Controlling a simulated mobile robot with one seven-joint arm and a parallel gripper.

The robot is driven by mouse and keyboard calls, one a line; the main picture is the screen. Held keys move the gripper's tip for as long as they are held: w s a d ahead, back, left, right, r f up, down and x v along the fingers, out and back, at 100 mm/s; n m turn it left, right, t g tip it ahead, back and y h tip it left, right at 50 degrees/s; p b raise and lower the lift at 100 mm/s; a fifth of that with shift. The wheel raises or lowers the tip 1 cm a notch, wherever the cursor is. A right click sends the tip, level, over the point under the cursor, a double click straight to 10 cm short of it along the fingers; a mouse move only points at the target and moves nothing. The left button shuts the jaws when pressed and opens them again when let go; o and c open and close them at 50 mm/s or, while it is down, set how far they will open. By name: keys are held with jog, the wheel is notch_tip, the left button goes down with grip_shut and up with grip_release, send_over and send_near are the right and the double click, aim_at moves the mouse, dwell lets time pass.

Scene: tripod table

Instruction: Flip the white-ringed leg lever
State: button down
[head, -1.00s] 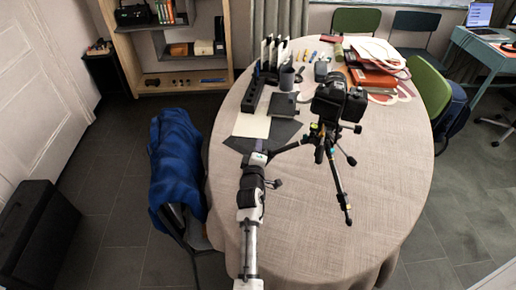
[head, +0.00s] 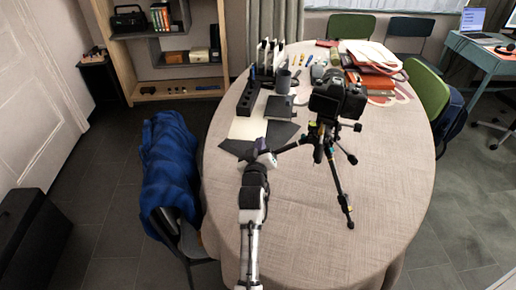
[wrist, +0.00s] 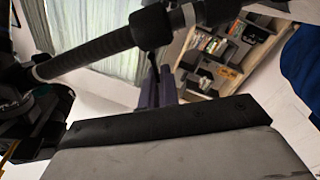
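A black tripod (head: 333,172) carrying a black camera (head: 338,97) stands on the oval table (head: 310,235). One leg points left toward my gripper (head: 266,157), which is low over the dark sheets. In the wrist view a dark padded leg (wrist: 95,53) crosses the top left, with a white ring (wrist: 188,15) and another pale band near the left edge. A black lever-like part (wrist: 151,26) sits on this leg. My gripper's two dark fingers (wrist: 158,78) stand close together just below it, seemingly shut and empty. Whether they touch the lever is not clear.
A black organizer (head: 247,99), a grey mug (head: 283,81) and a dark notebook (head: 279,107) lie beyond my gripper. Orange folders (head: 373,78) are behind the camera. A chair with a blue jacket (head: 168,165) stands left of the table. The front tabletop is clear.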

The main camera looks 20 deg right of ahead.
jog(key=shift+d+r+m, duration=0.1)
jog(key=shift+d+m, duration=0.05)
jog(key=shift+m, duration=0.35)
jog(key=c, duration=1.6)
grip_release()
jog(key=shift+c, duration=0.2)
jog(key=shift+s+b, duration=0.15)
jog(key=shift+b, duration=0.15)
jog(key=shift+s, duration=0.25)
jog(key=b+v, duration=0.3)
jog(key=v, duration=1)
jog(key=shift+a+b, duration=0.2)
jog(key=shift+b, duration=0.15)
